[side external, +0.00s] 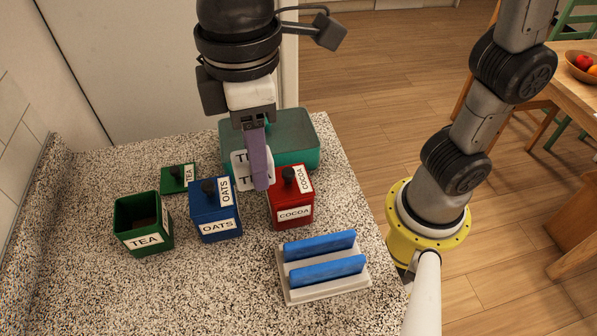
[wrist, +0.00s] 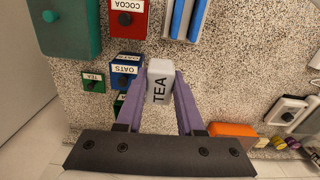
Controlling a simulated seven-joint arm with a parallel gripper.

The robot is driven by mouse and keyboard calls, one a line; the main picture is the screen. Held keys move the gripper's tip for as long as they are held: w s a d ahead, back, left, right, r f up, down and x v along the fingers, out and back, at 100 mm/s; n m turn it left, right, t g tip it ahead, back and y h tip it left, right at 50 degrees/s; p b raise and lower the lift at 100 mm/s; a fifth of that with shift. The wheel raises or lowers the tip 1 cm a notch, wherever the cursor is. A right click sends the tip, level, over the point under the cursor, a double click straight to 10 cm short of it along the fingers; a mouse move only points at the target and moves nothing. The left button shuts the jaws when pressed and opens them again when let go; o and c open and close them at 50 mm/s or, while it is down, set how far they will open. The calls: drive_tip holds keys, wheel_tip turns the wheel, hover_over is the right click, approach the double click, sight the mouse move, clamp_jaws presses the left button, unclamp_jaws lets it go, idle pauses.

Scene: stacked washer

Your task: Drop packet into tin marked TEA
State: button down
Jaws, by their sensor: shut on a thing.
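My gripper (wrist: 161,100) is shut on a white packet (wrist: 160,75) marked TEA, held between its purple fingers. In the side external view the packet (side external: 240,172) is partly hidden behind a finger of my gripper (side external: 259,182). It is held above the counter, around the blue and red tins. The green tin marked TEA (side external: 144,241) stands open at the left, with a dark inside. Its green lid (side external: 178,180) with a black knob lies on the counter behind it. In the wrist view the packet and fingers sit beside the blue tin, and the TEA tin is mostly hidden.
A lidded blue OATS tin (side external: 216,213) stands right of the TEA tin. A lidded red COCOA tin (side external: 293,208) is further right. A teal box (side external: 300,135) stands behind. A white rack (side external: 290,296) with blue slabs is in front. The front left counter (side external: 150,300) is clear.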

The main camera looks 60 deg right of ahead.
drive_tip(key=w+a+r, duration=0.1)
drive_tip(key=w+a, duration=0.3)
drive_tip(key=w, duration=0.3)
drive_tip(key=w+a+r, duration=0.2)
drive_tip(key=w+a, duration=0.1)
drive_tip(key=w, duration=0.5)
drive_tip(key=w+f+m, duration=0.1)
drive_tip(key=w+f, duration=0.2)
drive_tip(key=f, duration=0.7)
drive_tip(key=shift+w, duration=0.3)
drive_tip(key=shift+r, duration=0.1)
drive_tip(key=shift+c, duration=2.2)
unclamp_jaws()
wheel_tip(320, 180, up, 14)
